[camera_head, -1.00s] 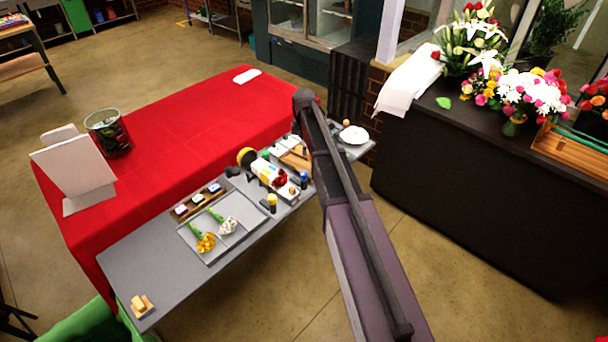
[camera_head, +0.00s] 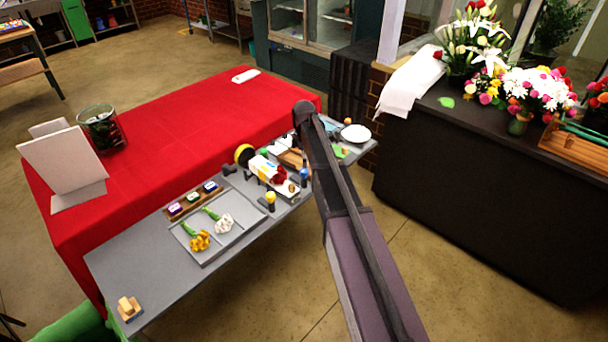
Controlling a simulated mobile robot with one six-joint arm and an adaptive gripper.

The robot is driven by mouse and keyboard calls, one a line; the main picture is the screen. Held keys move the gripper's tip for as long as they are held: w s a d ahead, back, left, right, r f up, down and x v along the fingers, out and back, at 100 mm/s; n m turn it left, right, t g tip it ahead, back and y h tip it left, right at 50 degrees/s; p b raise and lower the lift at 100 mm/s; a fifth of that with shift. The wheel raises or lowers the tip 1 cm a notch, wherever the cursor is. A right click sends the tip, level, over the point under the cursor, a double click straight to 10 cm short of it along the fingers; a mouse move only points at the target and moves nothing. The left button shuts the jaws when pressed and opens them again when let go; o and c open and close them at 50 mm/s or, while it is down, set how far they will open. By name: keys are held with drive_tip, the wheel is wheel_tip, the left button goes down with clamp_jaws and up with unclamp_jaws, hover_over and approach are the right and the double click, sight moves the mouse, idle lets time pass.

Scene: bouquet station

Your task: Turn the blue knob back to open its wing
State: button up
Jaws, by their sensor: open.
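A small knob with a blue top (camera_head: 304,172) stands at the right of the holding fixture on the grey table, close to the left edge of my arm. A similar yellow-topped knob (camera_head: 270,196) stands in front of the fixture. Between them lies a wrapped bunch with red flowers (camera_head: 275,174), in white and yellow wrap on a pale board. The wings are too small to tell apart, so I cannot see how far the blue knob's wing is turned. My arm crosses the middle of the view, and my gripper is hidden behind it.
The grey table (camera_head: 130,262) holds a divided tray (camera_head: 206,257) with yellow and white flowers, a row of small coloured blocks (camera_head: 192,199) and a white plate (camera_head: 355,133). Behind it is a red-covered table (camera_head: 190,133). A dark counter (camera_head: 450,190) with bouquets stands right; floor between is clear.

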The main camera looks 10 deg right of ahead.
sight(304, 170)
drive_tip(key=shift+f+b, duration=2.3)
drive_tip(key=shift+f, duration=0.3)
clamp_jaws()
